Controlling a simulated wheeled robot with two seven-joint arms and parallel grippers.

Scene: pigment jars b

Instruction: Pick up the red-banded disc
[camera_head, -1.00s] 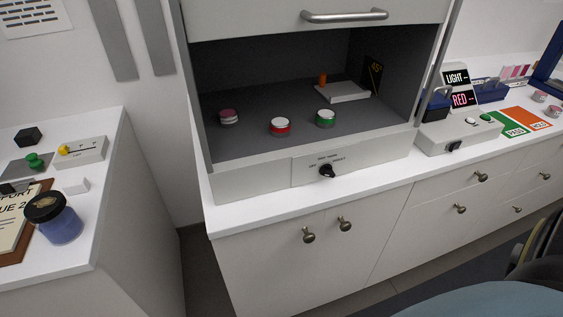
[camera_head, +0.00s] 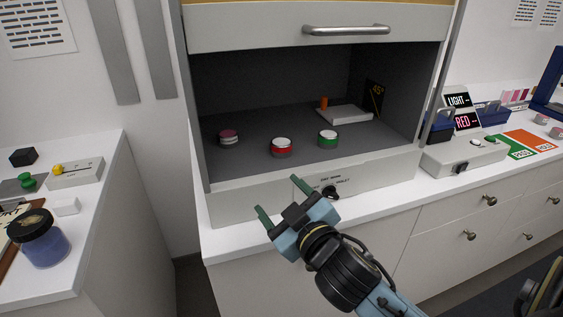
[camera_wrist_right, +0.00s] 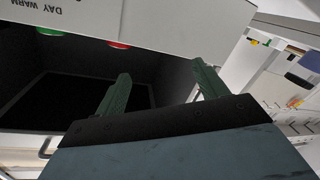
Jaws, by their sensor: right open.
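The red-banded disc (camera_head: 281,147) has a white top and a red side band. It sits on the dark floor of the open cabinet, between a disc with a dull pink top (camera_head: 228,137) on the left and a green-banded disc (camera_head: 328,138) on the right. My right gripper (camera_head: 281,198) is open and empty, in front of the cabinet's lower front panel and apart from the discs. In the right wrist view its two green fingers (camera_wrist_right: 160,88) are spread, and a red edge of the red-banded disc (camera_wrist_right: 118,44) shows by the panel. My left gripper is not in view.
The cabinet's front panel (camera_head: 245,203) with a black knob (camera_head: 330,191) forms a raised lip before the discs. The raised front with a handle (camera_head: 346,30) is overhead. A white block (camera_head: 345,114) stands at the back right inside. A blue jar (camera_head: 40,238) is on the left counter.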

